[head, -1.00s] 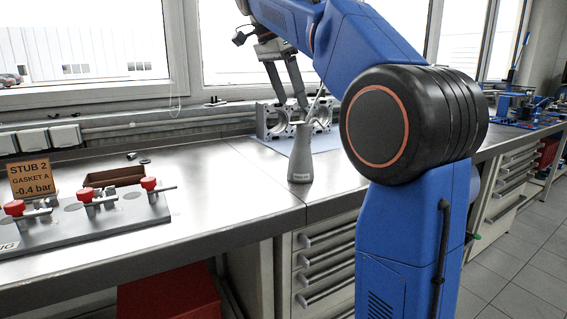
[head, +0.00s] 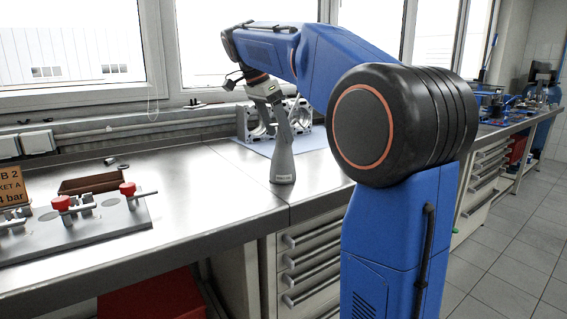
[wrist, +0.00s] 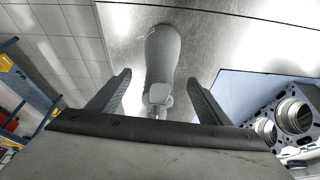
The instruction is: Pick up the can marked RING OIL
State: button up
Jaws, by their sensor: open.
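A grey can (head: 282,164) with a narrowing neck and thin spout stands upright on the steel bench, near its front edge. A small mark near its base is too small to read. My gripper (head: 277,106) is open and points down at the can's upper part in the head view. In the wrist view the can (wrist: 162,52) lies between and beyond the two spread fingers of my gripper (wrist: 159,78). A gap shows on each side of the can, and its neck reaches toward the palm. I cannot tell exactly how deep the fingers are around it.
A metal engine block (head: 247,124) stands on a pale blue mat behind the can; it also shows in the wrist view (wrist: 295,115). A fixture plate with red-knobbed clamps (head: 128,189) and a brown tray (head: 88,183) are at left. Bare bench lies left of the can.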

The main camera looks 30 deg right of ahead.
aim_at(284, 145)
jog(key=shift+x, duration=2.9)
grip_shut()
